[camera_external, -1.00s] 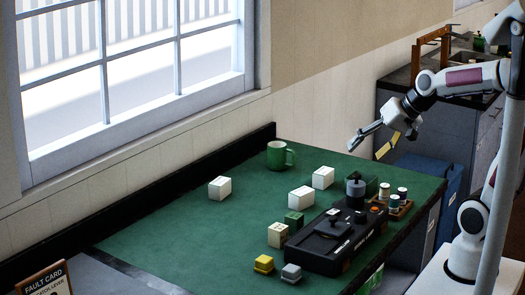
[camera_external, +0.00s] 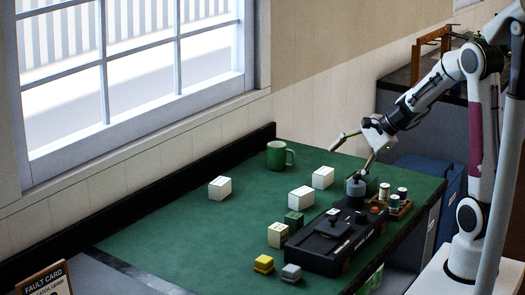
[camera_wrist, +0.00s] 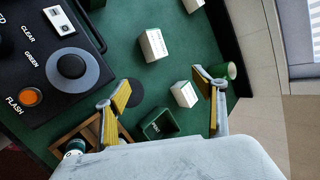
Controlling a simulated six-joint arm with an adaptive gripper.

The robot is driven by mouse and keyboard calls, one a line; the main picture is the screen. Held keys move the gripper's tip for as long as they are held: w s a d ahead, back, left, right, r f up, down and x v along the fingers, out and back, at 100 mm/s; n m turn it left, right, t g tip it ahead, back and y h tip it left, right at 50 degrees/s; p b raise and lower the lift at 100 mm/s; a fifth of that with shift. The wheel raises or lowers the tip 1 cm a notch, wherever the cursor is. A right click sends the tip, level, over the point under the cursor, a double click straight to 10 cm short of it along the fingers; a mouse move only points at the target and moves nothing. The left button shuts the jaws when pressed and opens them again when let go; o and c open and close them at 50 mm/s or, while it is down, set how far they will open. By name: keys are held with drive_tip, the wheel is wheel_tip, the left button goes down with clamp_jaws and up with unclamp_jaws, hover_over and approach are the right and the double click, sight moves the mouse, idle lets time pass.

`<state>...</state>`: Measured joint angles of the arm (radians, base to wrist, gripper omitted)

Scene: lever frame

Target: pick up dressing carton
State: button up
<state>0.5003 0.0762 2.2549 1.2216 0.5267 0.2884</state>
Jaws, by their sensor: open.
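I cannot read which is the dressing carton. My gripper (camera_external: 351,160) is open and empty above the bench's far right part. In the wrist view my gripper (camera_wrist: 161,78) has its yellow-padded fingers spread, with the near carton below between them.
A black lever console (camera_external: 338,238) with a knob stands right of the cartons. A green open bin (camera_wrist: 158,124) and a wooden tray of spools (camera_external: 397,208) are nearby. A green mug (camera_external: 277,155) stands at the back.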

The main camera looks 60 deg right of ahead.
sight(328, 172)
drive_tip(key=w+d+f+m+t, duration=0.1)
drive_tip(key=m, duration=0.2)
drive_tip(key=w+d+f+m+t, duration=0.1)
drive_tip(key=w+f+m, duration=0.1)
drive_tip(key=m, duration=0.1)
drive_tip(key=w+d+f+m+t, duration=0.1)
drive_tip(key=d+f+m, duration=0.1)
drive_tip(key=m, duration=0.2)
drive_tip(key=shift+w+f+y, duration=0.2)
drive_tip(key=shift+w+y, duration=0.05)
drive_tip(key=shift+y, duration=0.15)
drive_tip(key=d+m+h, duration=0.1)
drive_tip(key=d, duration=0.1)
drive_tip(key=d+f+m+t+h, duration=0.1)
drive_tip(key=d+m, duration=0.1)
drive_tip(key=d+f+m+t+h, duration=0.1)
drive_tip(key=d+m, duration=0.1)
drive_tip(key=shift+w+d+f, duration=0.25)
drive_tip(key=shift+w+d, duration=0.05)
drive_tip(key=shift+d, duration=0.05)
drive_tip(key=shift+w, duration=0.1)
drive_tip(key=shift+x, duration=1.25)
drive_tip(key=shift+x, duration=2.6)
drive_tip(key=shift+r, duration=0.1)
